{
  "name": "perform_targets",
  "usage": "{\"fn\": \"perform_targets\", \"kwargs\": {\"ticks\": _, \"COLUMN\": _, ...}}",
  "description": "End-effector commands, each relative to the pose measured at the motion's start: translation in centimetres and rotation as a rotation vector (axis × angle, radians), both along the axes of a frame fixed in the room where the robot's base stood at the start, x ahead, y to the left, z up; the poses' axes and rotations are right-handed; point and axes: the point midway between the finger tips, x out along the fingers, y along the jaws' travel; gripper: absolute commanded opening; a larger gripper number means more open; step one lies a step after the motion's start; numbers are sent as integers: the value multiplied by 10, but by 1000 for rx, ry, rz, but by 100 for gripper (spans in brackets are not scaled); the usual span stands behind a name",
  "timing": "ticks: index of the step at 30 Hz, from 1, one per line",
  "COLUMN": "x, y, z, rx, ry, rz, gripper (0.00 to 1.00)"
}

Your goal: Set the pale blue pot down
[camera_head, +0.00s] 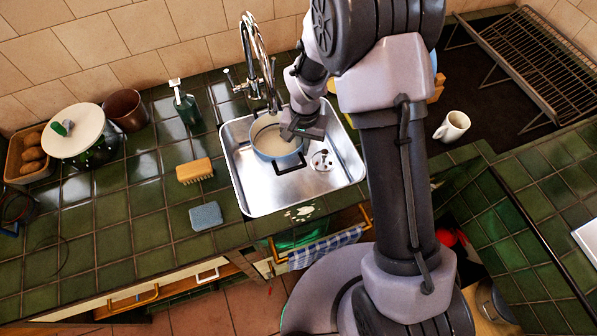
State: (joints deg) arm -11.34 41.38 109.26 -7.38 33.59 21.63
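The pale blue pot (276,158) is in the left part of the steel sink (340,180), under the tap. It looks upright, its inside is pale, and a dark handle shows at its front. My gripper (298,134) is over the pot's right rim and overlaps it in this view. Its fingertips are too small and dark to show whether they grip the rim. I cannot tell whether the pot rests on the sink floor or hangs just above it. My arm covers the sink's right back part.
A chrome tap (262,65) rises behind the pot. A brush (194,171) and a blue sponge (206,216) lie left of the sink. A soap bottle (186,104) stands behind them. A white mug (452,127) and a wire rack (535,60) are to the right.

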Motion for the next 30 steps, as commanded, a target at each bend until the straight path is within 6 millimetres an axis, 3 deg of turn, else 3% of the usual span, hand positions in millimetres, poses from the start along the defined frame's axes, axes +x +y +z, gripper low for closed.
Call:
{"fn": "perform_targets", "kwargs": {"ticks": 3, "x": 22, "y": 6, "z": -1, "rx": 1, "ry": -1, "rz": 0, "gripper": 0}}
{"fn": "perform_targets", "kwargs": {"ticks": 11, "x": 20, "y": 6, "z": -56, "rx": 0, "ry": 2, "rz": -1, "gripper": 0}}
{"fn": "perform_targets", "kwargs": {"ticks": 18, "x": 20, "y": 5, "z": -120, "rx": 0, "ry": 2, "rz": 0, "gripper": 0}}
{"fn": "perform_targets", "kwargs": {"ticks": 26, "x": 20, "y": 6, "z": -149, "rx": 0, "ry": 1, "rz": -1, "gripper": 0}}
{"fn": "perform_targets", "kwargs": {"ticks": 30, "x": 20, "y": 6, "z": -177, "rx": 0, "ry": 1, "rz": -1, "gripper": 0}}
